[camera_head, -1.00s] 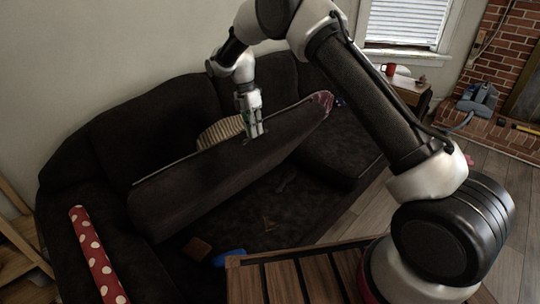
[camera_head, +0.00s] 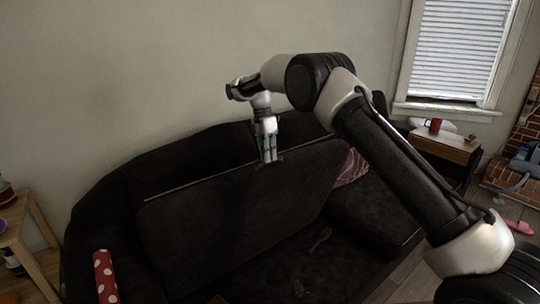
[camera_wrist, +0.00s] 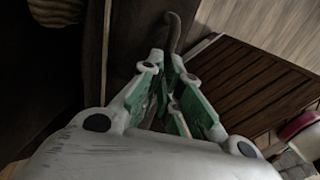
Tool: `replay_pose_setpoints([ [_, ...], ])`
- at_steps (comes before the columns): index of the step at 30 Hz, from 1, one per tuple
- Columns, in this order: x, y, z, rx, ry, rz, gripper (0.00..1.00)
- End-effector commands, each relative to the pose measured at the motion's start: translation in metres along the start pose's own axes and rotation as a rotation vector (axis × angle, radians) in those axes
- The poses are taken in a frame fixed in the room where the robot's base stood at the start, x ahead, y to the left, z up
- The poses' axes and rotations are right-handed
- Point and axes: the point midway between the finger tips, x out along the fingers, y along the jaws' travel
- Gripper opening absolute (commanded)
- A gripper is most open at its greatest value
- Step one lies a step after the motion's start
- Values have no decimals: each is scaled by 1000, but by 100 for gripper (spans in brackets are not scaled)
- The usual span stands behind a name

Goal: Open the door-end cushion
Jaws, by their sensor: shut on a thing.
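The dark sofa cushion (camera_head: 225,215) stands steeply tilted up, leaning towards the backrest of the dark sofa (camera_head: 105,215). My gripper (camera_head: 268,160) is at its raised upper edge, right of the middle, fingers pointing down. The fingers are shut on the cushion there; the exact grip is hard to see. In the wrist view my gripper (camera_wrist: 168,88) shows its green-padded fingers close together, with a thin dark curved strip (camera_wrist: 172,32) at their tips. The sofa base under the cushion is partly bare, with a dark brush-like thing (camera_head: 320,238) on it.
A red dotted roll (camera_head: 105,278) stands at the lower left, near a wooden stand (camera_head: 25,232). A pink cushion (camera_head: 353,168) lies behind the raised cushion's right end. A side table (camera_head: 445,147) with a red mug (camera_head: 435,125) is at the right. A slatted wooden top (camera_wrist: 240,90) shows in the wrist view.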

Motion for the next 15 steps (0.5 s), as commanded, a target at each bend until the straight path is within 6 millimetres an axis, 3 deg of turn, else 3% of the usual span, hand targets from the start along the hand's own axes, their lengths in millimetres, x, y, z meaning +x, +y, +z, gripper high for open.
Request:
replay_pose_setpoints([
  [1,22,3,-4,1,10,-13,0],
  [2,22,3,-4,1,10,-13,0],
  [8,22,3,-4,2,10,-13,38],
  [15,21,3,-3,2,9,-11,42],
])
